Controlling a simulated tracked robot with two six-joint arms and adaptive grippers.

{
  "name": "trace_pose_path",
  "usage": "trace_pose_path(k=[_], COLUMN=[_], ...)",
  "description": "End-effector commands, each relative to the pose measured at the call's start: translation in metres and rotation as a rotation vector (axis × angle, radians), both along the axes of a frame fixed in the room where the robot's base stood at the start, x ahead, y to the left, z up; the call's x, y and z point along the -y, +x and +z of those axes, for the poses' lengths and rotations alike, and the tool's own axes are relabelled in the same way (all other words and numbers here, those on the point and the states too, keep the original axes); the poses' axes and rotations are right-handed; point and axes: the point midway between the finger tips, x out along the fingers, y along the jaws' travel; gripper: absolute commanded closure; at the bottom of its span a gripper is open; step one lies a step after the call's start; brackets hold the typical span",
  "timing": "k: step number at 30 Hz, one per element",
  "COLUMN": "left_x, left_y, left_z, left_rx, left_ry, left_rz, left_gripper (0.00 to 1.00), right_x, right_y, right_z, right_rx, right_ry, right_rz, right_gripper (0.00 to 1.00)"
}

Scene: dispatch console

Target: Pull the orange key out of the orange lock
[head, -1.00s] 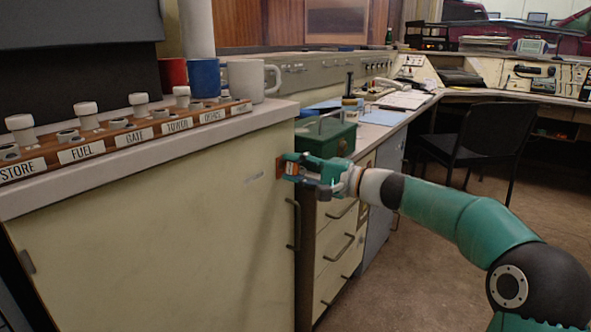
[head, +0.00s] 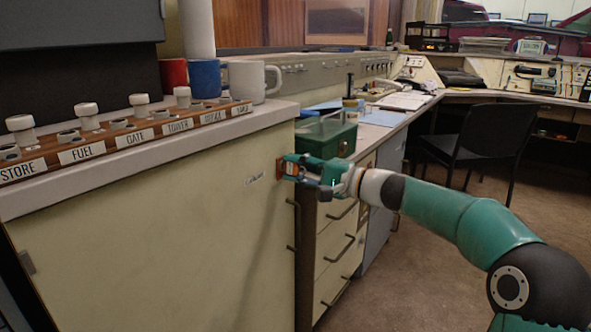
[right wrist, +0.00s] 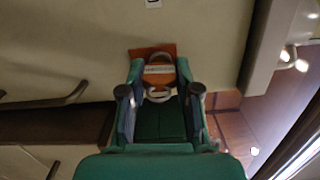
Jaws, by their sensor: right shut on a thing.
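The orange lock (head: 279,168) is a small plate on the cream cabinet's side near its right edge. It also shows in the right wrist view (right wrist: 138,52), just beyond my fingertips. My right gripper (head: 289,168) is at the lock, shut on the orange key (right wrist: 160,79). The key lies between the two fingers, which hide much of it. In the right wrist view my gripper (right wrist: 160,76) points straight at the plate. How deep the key sits in the lock cannot be told. My left gripper is not in view.
The cream cabinet (head: 150,240) fills the left, with a key rack (head: 120,138) and mugs (head: 246,80) on top. A green box (head: 325,137) stands on the counter behind my gripper. Drawers with handles (head: 338,248) are below. A black chair (head: 480,145) stands on open floor.

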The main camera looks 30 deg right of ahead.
Motion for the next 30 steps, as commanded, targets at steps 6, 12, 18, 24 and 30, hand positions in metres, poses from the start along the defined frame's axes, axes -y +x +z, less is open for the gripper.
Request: trace_pose_path(k=[6, 12, 18, 24, 30], left_x=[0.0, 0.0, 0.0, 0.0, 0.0], left_y=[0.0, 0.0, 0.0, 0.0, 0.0], left_z=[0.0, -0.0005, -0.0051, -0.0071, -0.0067], left_rx=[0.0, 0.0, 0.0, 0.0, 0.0], left_ry=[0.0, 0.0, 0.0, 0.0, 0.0], left_rz=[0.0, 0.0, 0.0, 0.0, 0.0], left_gripper=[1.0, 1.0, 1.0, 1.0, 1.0], right_x=[0.0001, 0.0003, 0.0017, 0.0029, 0.0029], right_y=[0.0, -0.0003, -0.0037, -0.0065, -0.0066], right_z=[0.0002, 0.0002, -0.0008, -0.0001, 0.0003], right_rx=[0.0, 0.001, 0.001, 0.001, 0.0], right_ry=[0.0, 0.0, 0.0, 0.0, 0.0], right_rz=[0.0, 0.0, -0.001, 0.0, -0.001], right_gripper=[1.0, 1.0, 1.0, 1.0, 1.0])
